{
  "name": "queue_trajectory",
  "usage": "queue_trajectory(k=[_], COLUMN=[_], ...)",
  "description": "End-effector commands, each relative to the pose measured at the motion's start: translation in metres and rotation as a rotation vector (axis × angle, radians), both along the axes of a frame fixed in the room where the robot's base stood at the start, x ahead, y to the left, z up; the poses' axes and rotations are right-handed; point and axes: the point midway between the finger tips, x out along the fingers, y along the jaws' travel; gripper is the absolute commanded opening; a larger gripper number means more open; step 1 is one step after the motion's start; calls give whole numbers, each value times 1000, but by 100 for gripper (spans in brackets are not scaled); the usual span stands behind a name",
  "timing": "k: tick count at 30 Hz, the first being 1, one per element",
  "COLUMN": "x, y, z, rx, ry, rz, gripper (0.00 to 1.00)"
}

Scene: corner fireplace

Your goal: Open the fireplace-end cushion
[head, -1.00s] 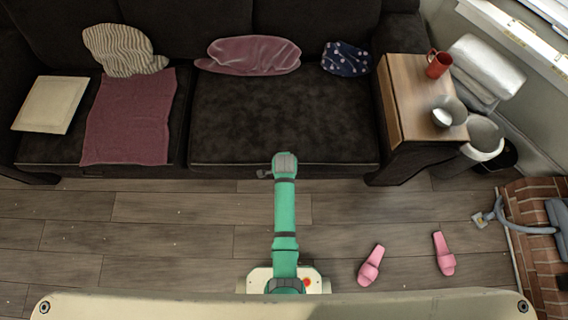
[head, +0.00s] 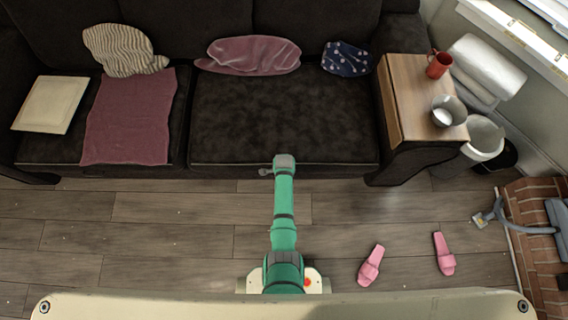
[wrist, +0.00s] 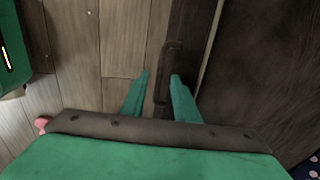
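The fireplace-end seat cushion (head: 285,118) is the dark right-hand seat of the sofa, level and flat. Its dark surface fills the right of the wrist view (wrist: 265,70). A dark bar handle (wrist: 168,68) runs along its front face in the wrist view. My gripper (wrist: 158,76) is open, its two green fingers apart with the near end of the handle seen between them. I cannot tell whether either finger touches it. In the head view my gripper (head: 265,172) is at the cushion's front edge, and the handle is hard to make out.
A pink pillow (head: 248,56) and a navy spotted pillow (head: 346,58) lie at the back of this cushion. Pink slippers (head: 371,266) lie on the floor.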

Motion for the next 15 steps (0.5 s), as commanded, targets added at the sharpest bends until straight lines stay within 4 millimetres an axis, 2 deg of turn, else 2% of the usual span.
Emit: queue_trajectory(k=[12, 15], x=[1, 1], y=[0, 0], z=[-5, -5], rx=[0, 0], ry=[0, 0], rz=[0, 0], gripper=[28, 4])
